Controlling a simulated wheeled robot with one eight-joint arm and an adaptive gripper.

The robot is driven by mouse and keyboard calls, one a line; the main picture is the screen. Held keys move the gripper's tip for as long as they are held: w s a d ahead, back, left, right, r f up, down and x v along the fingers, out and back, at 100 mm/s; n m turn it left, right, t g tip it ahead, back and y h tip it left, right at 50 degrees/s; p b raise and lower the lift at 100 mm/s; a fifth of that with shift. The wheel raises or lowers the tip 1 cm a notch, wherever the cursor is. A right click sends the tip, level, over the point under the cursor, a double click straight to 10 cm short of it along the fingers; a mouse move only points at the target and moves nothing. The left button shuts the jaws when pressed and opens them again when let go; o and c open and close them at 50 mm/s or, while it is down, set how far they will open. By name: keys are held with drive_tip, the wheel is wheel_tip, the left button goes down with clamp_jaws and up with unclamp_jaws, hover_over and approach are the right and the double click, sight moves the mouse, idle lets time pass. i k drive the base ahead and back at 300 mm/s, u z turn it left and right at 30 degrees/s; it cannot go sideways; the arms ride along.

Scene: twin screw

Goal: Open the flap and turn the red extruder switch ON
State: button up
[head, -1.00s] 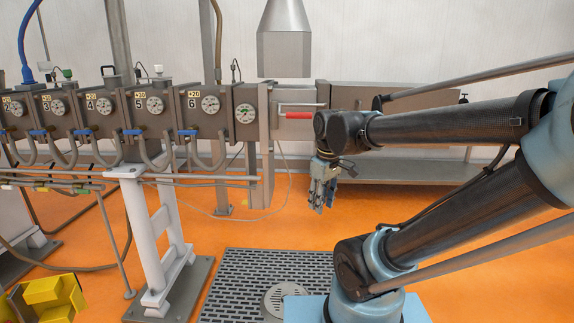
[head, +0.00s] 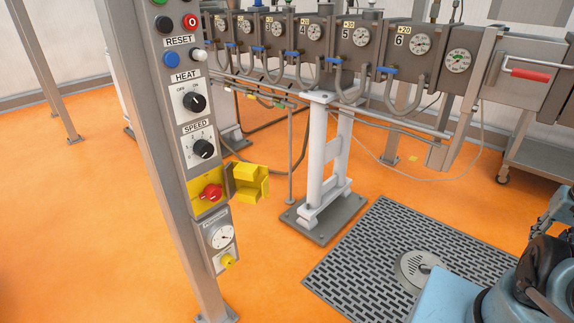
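The red extruder switch (head: 210,192) is a rotary knob on a yellow plate, low on the grey control post in the head view. It faces me uncovered. The yellow flap (head: 250,182) stands out to the right of the plate, swung open. The knob's ON and OFF marks are too small to read. My gripper (head: 560,207) shows only in part at the right edge, far to the right of the switch and apart from it. Its fingers are cut off or blurred, so I cannot tell whether it is open.
The post also carries the HEAT knob (head: 194,101), the SPEED knob (head: 203,148), a dial gauge (head: 220,236) and a yellow knob (head: 228,262). A white support stand (head: 326,160) and a floor grate (head: 370,235) lie right of it. Orange floor between is clear.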

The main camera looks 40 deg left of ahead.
sight(213, 193)
drive_tip(key=u, duration=2.75)
